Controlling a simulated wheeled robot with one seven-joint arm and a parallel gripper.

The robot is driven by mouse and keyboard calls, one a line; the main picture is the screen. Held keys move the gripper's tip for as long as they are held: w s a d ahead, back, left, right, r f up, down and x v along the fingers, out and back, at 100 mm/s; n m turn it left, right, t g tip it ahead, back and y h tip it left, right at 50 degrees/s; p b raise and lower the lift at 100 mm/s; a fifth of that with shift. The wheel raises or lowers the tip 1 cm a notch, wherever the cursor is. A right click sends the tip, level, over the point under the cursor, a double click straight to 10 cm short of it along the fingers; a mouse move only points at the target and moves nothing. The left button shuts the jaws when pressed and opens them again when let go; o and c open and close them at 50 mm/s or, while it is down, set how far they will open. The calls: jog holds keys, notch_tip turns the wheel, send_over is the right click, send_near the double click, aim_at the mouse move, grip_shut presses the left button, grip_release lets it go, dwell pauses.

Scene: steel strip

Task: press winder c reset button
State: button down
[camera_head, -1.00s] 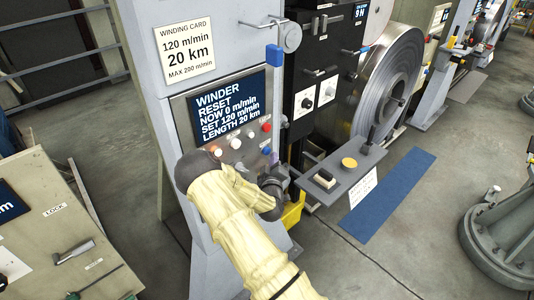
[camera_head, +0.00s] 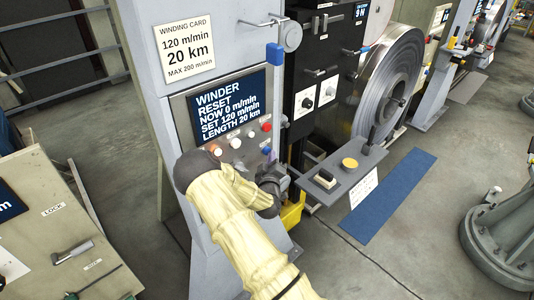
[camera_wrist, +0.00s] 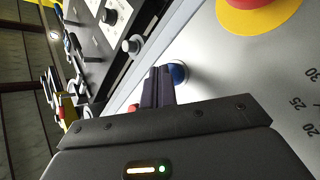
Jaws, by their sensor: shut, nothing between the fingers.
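The winder panel's screen (camera_head: 228,103) reads "WINDER RESET NOW 0 m/min SET 120 m/min LENGTH 20 km". Below it sits a row of small buttons and knobs, with a blue button (camera_head: 267,150) at the lower right. My gripper (camera_wrist: 160,78) is shut and empty, with its fingertips right beside the blue button (camera_wrist: 178,73) in the wrist view. The fingers partly cover that button's left side; I cannot tell whether they touch it. No label on the blue button is readable. In the head view my wrist hides the lower panel.
A red mushroom button on a yellow disc (camera_wrist: 258,14) is near the gripper in the wrist view. A grey shelf (camera_head: 340,175) with a black switch and a yellow button juts out right of the panel. A large steel coil (camera_head: 388,80) stands behind it.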

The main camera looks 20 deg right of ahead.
jog(key=shift+w+a+r, duration=0.1)
jog(key=shift+w+a, duration=0.05)
jog(key=shift+w, duration=0.25)
dwell(0.7)
jog(key=shift+s+d, duration=0.2)
jog(key=shift+s, duration=0.3)
jog(key=shift+s+d, duration=0.15)
jog(key=shift+s, duration=0.35)
jog(key=s, duration=0.1)
jog(key=s+d, duration=0.1)
jog(key=s, duration=0.1)
jog(key=s+b, duration=0.1)
jog(key=shift+s+d, duration=0.35)
dwell(0.6)
